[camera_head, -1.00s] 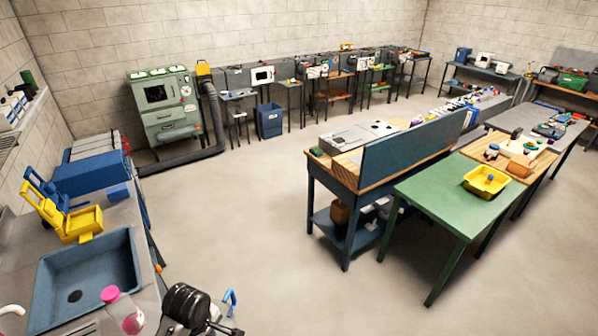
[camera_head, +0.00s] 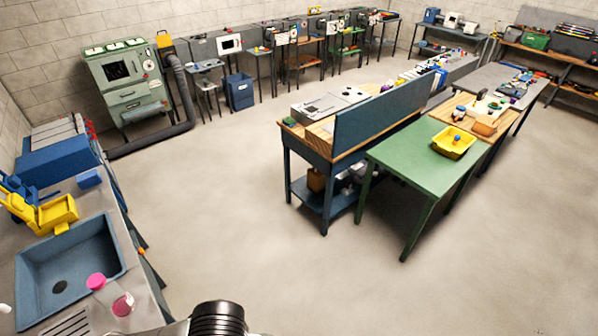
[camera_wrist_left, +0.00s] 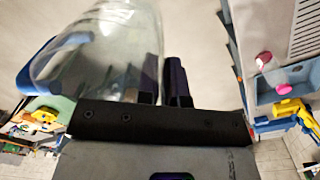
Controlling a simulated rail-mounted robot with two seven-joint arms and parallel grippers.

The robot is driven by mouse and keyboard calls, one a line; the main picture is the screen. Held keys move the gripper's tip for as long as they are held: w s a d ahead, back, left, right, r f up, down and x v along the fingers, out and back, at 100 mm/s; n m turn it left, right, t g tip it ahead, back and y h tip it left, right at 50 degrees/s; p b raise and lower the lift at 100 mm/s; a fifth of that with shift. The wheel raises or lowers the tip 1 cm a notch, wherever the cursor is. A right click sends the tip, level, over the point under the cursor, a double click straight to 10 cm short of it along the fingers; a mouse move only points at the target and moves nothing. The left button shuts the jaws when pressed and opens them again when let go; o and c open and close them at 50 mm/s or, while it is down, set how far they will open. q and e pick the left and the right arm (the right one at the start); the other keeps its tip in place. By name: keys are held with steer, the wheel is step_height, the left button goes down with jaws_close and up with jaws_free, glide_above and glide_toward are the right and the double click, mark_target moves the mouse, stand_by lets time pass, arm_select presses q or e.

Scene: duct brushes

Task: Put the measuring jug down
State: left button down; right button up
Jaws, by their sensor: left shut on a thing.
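The measuring jug (camera_wrist_left: 105,50) is clear, with a blue part along its left side in the left wrist view. It fills the upper left of that view. My left gripper (camera_wrist_left: 165,75) is shut on it, with the dark fingers at the jug's right edge. The far end of the jug is cut off by the frame. In the head view neither the jug nor the gripper tips show; only a black part of my arm shows at the bottom edge. My right gripper is in neither view.
A grey-blue sink (camera_head: 30,262) in a counter stands at the left, with a pink-capped clear bottle (camera_head: 122,303) beside it. A green table (camera_head: 400,165) holds a yellow tray (camera_head: 440,148). A wood-topped bench (camera_head: 312,135) adjoins it. The floor between counter and bench is clear.

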arm_select(q)
steer(key=w+a+r+p, duration=0.2)
steer(key=w+a+r, duration=0.3)
steer(key=a+r, duration=0.4)
steer(key=shift+w+a+r+n+p, duration=0.15)
steer(key=shift+w+a+n+p, duration=0.15)
steer(key=shift+w, duration=0.05)
steer(key=shift+s, duration=0.1)
